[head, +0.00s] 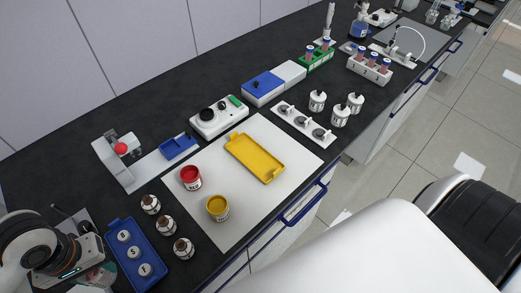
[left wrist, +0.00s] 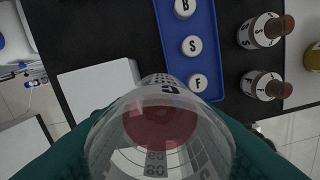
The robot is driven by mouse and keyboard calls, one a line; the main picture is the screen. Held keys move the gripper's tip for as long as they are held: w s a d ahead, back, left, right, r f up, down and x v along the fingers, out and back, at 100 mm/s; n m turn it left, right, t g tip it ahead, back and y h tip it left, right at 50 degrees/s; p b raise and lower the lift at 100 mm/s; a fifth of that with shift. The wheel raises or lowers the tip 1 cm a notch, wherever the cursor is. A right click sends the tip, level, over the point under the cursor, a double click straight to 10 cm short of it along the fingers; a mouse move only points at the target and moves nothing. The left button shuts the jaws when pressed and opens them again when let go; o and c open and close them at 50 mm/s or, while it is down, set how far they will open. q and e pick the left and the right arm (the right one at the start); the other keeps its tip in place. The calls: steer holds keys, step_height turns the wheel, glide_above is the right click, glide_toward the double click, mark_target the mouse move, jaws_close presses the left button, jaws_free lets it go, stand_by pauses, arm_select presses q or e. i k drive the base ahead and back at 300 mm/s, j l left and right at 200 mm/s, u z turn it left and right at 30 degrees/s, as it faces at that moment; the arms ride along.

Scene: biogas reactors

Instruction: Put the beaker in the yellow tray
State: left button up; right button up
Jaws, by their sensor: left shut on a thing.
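A glass beaker (left wrist: 160,135) with numbered markings and dark red contents fills the lower middle of the left wrist view. My left gripper (left wrist: 158,158) is shut on it, with a teal finger on each side. In the head view my left gripper (head: 98,277) is at the bottom left corner, beside the blue tray; the beaker is mostly hidden there. The yellow tray (head: 255,158) lies empty on the white mat, far to the right of the gripper. My right gripper is not in view.
The white mat (head: 235,221) also bears a red jar (head: 190,177) and a yellow jar (head: 217,208). A blue tray (head: 133,262) with lettered white caps and several brown-capped bottles (head: 167,225) stand between the gripper and the mat. A white device (head: 219,117) stands behind the mat.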

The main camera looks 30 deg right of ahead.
mark_target(254, 158)
steer(key=l+u, duration=0.15)
steer(key=l, duration=0.75)
steer(key=l+u, duration=0.15)
steer(key=l, duration=0.75)
steer(key=k+l+u, duration=0.2)
steer(key=l, duration=0.65)
steer(key=i+l, duration=0.05)
steer(key=i, duration=0.05)
